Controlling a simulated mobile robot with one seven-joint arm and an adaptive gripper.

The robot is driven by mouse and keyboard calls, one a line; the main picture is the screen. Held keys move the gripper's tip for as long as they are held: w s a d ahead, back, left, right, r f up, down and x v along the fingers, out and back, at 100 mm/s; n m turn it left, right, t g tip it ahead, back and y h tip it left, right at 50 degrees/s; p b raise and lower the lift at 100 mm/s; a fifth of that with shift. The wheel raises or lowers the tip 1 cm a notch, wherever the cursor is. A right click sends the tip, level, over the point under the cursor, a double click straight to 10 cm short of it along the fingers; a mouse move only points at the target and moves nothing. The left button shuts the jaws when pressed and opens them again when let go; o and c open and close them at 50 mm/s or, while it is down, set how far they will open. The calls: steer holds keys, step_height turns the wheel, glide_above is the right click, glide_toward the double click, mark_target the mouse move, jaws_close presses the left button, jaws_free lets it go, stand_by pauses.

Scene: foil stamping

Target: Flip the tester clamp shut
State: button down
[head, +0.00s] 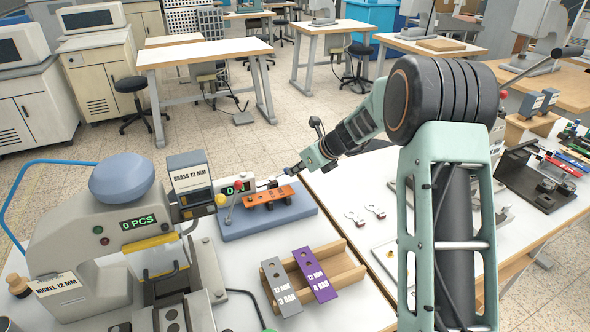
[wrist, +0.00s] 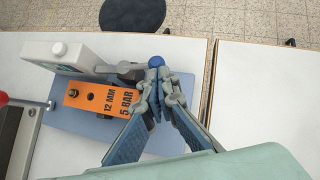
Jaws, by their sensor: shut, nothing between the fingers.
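The tester stands on a blue-grey base (head: 270,222), with a white display box (head: 238,187) at its left in the head view. An orange plate marked 12 MM 5 BAR (wrist: 95,99) lies on it; it also shows in the head view (head: 268,197). A blue ball knob (wrist: 156,61), which looks like the clamp handle's end, is at the plate's right end in the wrist view. My gripper (wrist: 156,98) is shut and empty, its tips just below the knob in the picture. They hide part of the clamp; I cannot tell whether they touch it.
A wooden rack (head: 338,272) with a grey plate (head: 281,287) and a purple plate (head: 315,274) stands in front of the tester. The stamping press (head: 75,235) is at the left. A second white table (head: 335,185) adjoins at the right.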

steer(key=w+n+p, duration=0.1)
steer(key=w+n+g+y+p, duration=0.1)
steer(key=n+p, duration=0.1)
steer(key=shift+a+r+g, duration=0.15)
steer(key=shift+g, duration=0.15)
steer(key=w+n+g+p, duration=0.1)
steer(key=n, duration=0.1)
steer(key=w+a+n+g+y+p, duration=0.1)
steer(key=shift+f+n+g+p, duration=0.2)
steer(key=shift+n+g+p, duration=0.2)
steer(key=shift+w+a+p, duration=0.45)
steer(key=shift+w+a, duration=0.6)
steer(key=shift+a, duration=0.25)
steer(key=shift+a, duration=0.1)
steer(key=v, duration=1.2)
steer(key=shift+f, duration=0.1)
